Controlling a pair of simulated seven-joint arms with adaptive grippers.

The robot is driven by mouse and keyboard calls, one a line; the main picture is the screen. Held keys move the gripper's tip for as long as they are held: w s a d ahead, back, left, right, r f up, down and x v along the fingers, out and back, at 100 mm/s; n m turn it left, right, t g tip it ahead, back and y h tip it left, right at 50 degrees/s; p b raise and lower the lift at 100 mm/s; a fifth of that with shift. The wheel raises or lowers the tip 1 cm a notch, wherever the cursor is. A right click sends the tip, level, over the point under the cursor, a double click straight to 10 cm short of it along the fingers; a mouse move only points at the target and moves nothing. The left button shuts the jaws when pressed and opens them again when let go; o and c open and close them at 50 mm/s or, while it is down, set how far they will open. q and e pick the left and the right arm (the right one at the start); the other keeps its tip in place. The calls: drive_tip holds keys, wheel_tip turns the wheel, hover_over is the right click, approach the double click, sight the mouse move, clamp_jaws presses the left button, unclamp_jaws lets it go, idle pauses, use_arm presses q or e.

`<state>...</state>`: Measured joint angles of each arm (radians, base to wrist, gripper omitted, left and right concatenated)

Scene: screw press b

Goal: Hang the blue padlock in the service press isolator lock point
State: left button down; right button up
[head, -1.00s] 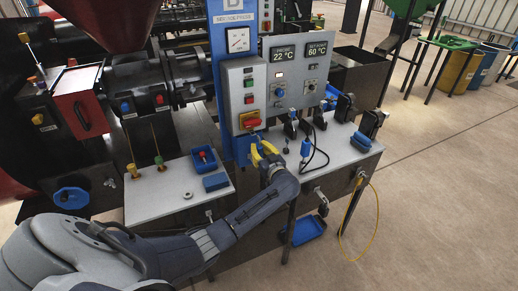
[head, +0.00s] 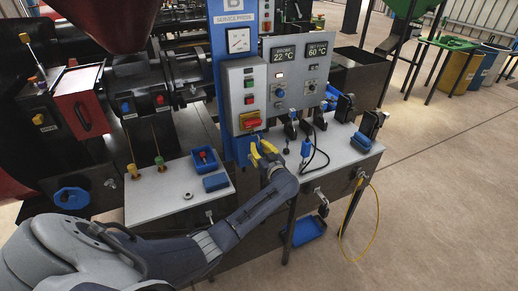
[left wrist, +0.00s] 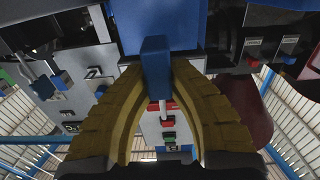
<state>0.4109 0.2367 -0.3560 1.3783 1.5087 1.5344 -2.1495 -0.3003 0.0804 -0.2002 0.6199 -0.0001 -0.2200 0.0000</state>
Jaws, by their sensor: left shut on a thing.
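My left gripper (head: 261,150), with yellow fingers, reaches up in front of the service press control box (head: 245,95), just below its isolator. In the left wrist view the fingers (left wrist: 157,75) are shut on the blue padlock (left wrist: 156,65). Its pale shackle (left wrist: 166,110) points towards the control box. The isolator (head: 251,121) has a red handle on a yellow plate; its red handle (left wrist: 160,105) is partly hidden behind the padlock in the wrist view. I cannot tell whether the shackle touches the lock point. My right gripper is not in view.
A blue post (head: 218,60) stands beside the box. A grey panel with displays (head: 297,75) is to its right. A blue tray (head: 205,160) and blue block (head: 215,182) lie on the left bench. A black cable (head: 322,155) lies on the right bench top.

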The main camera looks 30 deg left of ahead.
use_arm(q)
drive_tip(key=shift+x, duration=0.95)
drive_tip(key=shift+w+a, duration=0.3)
drive_tip(key=shift+a, duration=0.1)
idle(0.8)
drive_tip(key=shift+w+a, duration=0.2)
drive_tip(key=shift+a, duration=0.15)
drive_tip(key=shift+f, duration=0.25)
drive_tip(key=shift+f, duration=0.45)
idle(0.5)
drive_tip(key=c, duration=1.2)
unclamp_jaws()
drive_tip(key=shift+c, duration=0.2)
drive_tip(key=shift+s+d, duration=0.1)
